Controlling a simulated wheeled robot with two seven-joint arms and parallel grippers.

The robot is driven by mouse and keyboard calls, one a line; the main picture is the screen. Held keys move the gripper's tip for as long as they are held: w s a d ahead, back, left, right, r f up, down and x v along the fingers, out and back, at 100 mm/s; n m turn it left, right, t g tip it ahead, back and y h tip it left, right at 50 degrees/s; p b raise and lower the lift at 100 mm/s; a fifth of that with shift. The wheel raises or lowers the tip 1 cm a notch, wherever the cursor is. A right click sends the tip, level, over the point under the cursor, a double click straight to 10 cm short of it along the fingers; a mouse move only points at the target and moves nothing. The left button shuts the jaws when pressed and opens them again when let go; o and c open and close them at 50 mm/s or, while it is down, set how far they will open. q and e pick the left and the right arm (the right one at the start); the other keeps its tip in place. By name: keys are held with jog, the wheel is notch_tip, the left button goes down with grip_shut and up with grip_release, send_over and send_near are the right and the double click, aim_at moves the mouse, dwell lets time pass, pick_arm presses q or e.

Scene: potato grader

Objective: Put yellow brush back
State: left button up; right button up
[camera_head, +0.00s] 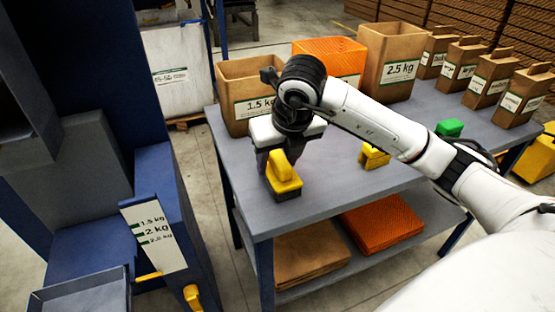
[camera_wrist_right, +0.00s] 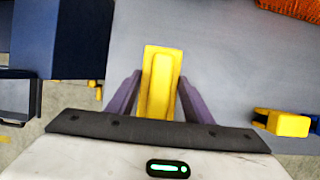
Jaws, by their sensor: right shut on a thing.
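A yellow brush (camera_head: 284,178) with a dark base is at the near left corner of the grey table (camera_head: 330,185). My right gripper (camera_head: 283,163) comes down over it from above and is shut on its yellow handle. In the right wrist view the yellow brush (camera_wrist_right: 161,85) stands between the two fingers of the right gripper (camera_wrist_right: 160,100). Whether the brush's base touches the table is hard to tell. Another yellow object (camera_head: 374,156) lies on the table further right, partly hidden by my right arm. It also shows in the right wrist view (camera_wrist_right: 288,123). My left gripper is not in view.
Paper bags marked 1.5 kg (camera_head: 238,92) and 2.5 kg (camera_head: 392,62), an orange crate (camera_head: 335,50) and several smaller bags line the table's back. A green object (camera_head: 449,128) lies at the right. A blue machine (camera_head: 160,200) stands left, across a gap.

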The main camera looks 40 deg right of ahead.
jog(key=o, duration=1)
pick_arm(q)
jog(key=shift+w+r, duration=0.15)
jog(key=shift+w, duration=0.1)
pick_arm(e)
jog(key=shift+r, duration=0.1)
jog(key=p+v, duration=0.2)
jog(key=v, duration=0.9)
jog(key=shift+s+r, duration=0.1)
jog(key=shift+r, duration=0.25)
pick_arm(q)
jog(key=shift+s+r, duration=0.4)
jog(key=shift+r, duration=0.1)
pick_arm(e)
jog(key=shift+s+a, duration=0.1)
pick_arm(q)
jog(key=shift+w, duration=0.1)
